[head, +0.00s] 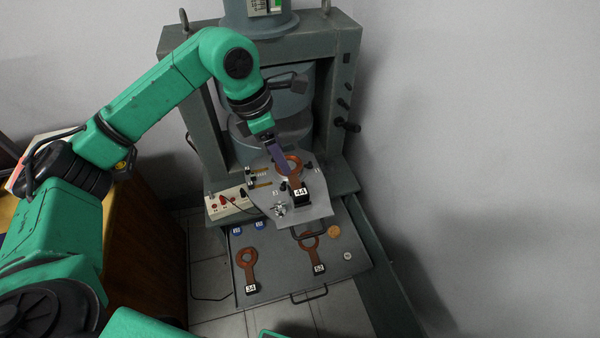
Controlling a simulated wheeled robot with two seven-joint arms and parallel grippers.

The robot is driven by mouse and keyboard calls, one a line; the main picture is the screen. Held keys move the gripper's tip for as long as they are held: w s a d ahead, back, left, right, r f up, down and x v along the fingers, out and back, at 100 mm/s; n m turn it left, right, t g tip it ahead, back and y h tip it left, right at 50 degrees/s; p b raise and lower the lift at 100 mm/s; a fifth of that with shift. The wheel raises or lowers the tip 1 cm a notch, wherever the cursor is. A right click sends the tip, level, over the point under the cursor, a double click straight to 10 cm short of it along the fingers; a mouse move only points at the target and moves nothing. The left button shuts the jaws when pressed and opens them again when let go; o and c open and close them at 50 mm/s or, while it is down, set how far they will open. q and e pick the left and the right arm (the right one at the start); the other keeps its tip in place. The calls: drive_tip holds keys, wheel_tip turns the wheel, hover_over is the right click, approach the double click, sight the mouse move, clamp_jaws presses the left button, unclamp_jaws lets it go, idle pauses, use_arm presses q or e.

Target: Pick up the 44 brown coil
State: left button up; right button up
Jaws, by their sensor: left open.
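The brown coil marked 44 (296,181) lies on the grey plate (318,210) in front of the big grey machine. Its ring points to the back and its black tag with a white number faces me. My left gripper (284,168) reaches down from above, over the left side of the coil's ring, and covers part of it. The gripper is open; I cannot tell whether its fingers touch the coil. My right gripper is not in view.
A control panel (225,206) is left of the plate. The machine's frame (335,110) stands behind.

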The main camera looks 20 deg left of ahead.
use_arm(q)
drive_tip(key=p, duration=0.1)
approach(301, 192)
drive_tip(key=p+x, duration=0.2)
drive_tip(key=x, duration=0.6)
drive_tip(key=shift+f, duration=0.15)
drive_tip(key=shift+w+f, duration=0.1)
drive_tip(key=shift+f, duration=0.05)
clamp_jaws()
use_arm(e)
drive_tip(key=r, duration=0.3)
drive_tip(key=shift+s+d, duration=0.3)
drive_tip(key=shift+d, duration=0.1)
